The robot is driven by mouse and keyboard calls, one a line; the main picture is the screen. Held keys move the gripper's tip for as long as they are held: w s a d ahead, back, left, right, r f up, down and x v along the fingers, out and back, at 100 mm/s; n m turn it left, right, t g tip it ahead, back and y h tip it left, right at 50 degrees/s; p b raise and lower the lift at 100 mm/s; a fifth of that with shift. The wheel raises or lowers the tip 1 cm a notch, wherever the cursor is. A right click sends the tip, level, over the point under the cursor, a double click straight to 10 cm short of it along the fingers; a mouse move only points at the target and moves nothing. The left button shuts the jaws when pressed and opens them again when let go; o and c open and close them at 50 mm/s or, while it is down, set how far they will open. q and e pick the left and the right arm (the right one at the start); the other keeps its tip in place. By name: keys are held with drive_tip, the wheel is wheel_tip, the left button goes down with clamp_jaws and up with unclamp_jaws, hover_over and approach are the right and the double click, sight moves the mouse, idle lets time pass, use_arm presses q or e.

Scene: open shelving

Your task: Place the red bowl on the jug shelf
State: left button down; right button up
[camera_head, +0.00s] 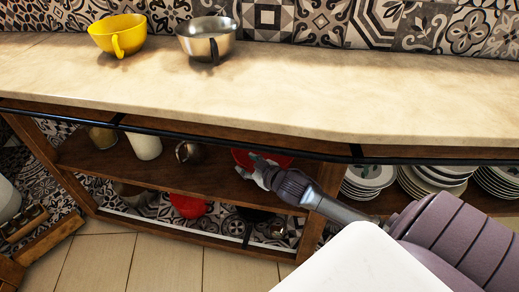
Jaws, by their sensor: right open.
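A red bowl (279,161) sits on the upper shelf (115,166) under the counter, at its right end. Its lower part is hidden behind my right gripper. My right gripper (250,167) reaches in from the right and is open, with its fingers in front of the bowl; I cannot tell whether they touch it. Another red rounded object (187,205) is on the lower shelf, partly hidden by the board above. The upper shelf also holds a white cylindrical vessel (146,146), a metal vessel (189,152) and a yellowish vessel (103,137). My left gripper is out of view.
A dark rail (190,135) runs along the counter's (300,90) front edge above the shelves. Stacked plates (368,178) fill the right bay. Grey and black objects share the lower shelf.

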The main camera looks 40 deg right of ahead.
drive_tip(key=p+v, duration=0.2)
drive_tip(key=v, duration=0.7)
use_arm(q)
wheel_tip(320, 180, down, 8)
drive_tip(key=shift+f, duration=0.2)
use_arm(e)
drive_tip(key=s+a+f+m+g, duration=0.1)
drive_tip(key=s+a+f+g, duration=0.4)
drive_tip(key=s+f, duration=0.4)
drive_tip(key=s+a+f+g, duration=0.5)
drive_tip(key=s+a+f, duration=0.3)
drive_tip(key=s+f, duration=0.1)
drive_tip(key=shift+s+a+f+m+g, duration=0.3)
drive_tip(key=shift+f+m+g, duration=0.1)
drive_tip(key=shift+f, duration=0.4)
